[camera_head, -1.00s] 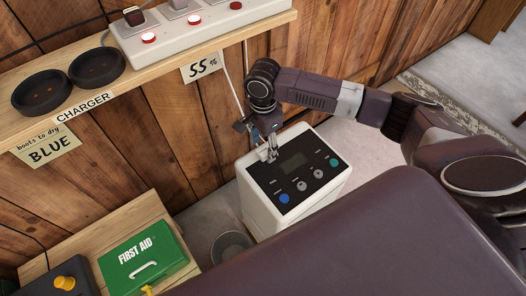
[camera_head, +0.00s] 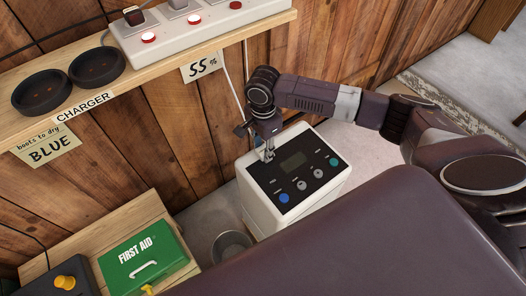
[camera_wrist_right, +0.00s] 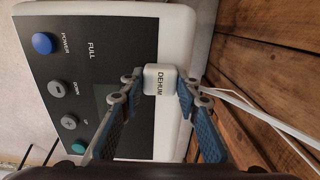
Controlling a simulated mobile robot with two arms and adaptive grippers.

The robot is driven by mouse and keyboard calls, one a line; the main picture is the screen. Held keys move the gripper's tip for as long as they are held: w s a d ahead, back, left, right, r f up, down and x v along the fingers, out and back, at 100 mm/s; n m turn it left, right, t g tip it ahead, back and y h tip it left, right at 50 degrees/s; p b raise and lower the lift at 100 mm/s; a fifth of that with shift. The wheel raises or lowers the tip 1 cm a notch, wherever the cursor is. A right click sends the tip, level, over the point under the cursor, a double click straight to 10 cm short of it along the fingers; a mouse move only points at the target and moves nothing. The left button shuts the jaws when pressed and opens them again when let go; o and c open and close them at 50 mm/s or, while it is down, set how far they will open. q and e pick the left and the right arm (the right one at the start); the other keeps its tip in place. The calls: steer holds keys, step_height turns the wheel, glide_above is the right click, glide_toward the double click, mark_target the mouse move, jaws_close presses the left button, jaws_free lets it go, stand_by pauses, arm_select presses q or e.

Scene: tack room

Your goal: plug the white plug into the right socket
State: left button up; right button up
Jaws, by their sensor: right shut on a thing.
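The white plug (camera_wrist_right: 158,80), marked DEHUM, sits between the fingertips of my right gripper (camera_wrist_right: 159,82) in the right wrist view. The fingers touch it on both sides. In the head view my right gripper (camera_head: 266,153) points down at the back left edge of the white dehumidifier (camera_head: 262,210); the plug is too small to make out there. The white power strip (camera_head: 185,35) lies on the shelf above, left of the gripper, with red switches along it. A dark plug (camera_head: 134,15) is in its left socket. My left gripper is out of view.
The wooden shelf (camera_head: 75,110) also holds two dark round cups (camera_head: 97,66). A white cord hangs along the plank wall near my right gripper. A green first aid box (camera_head: 143,258) sits on a wooden crate. A grey bucket (camera_head: 231,245) stands by the dehumidifier.

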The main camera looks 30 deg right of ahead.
mark_target(263, 151)
step_height(263, 151, up, 20)
stand_by(0.7)
stand_by(0.4)
steer(key=s+a+f+n, duration=0.1)
steer(key=s+f+n, duration=0.3)
steer(key=s+n, duration=0.1)
steer(key=s+a+f+n, duration=0.2)
steer(key=s+f+n, duration=0.3)
steer(key=n, duration=0.1)
steer(key=s+a+f+n, duration=0.2)
steer(key=s+f+n, duration=0.3)
steer(key=shift+s, duration=0.3)
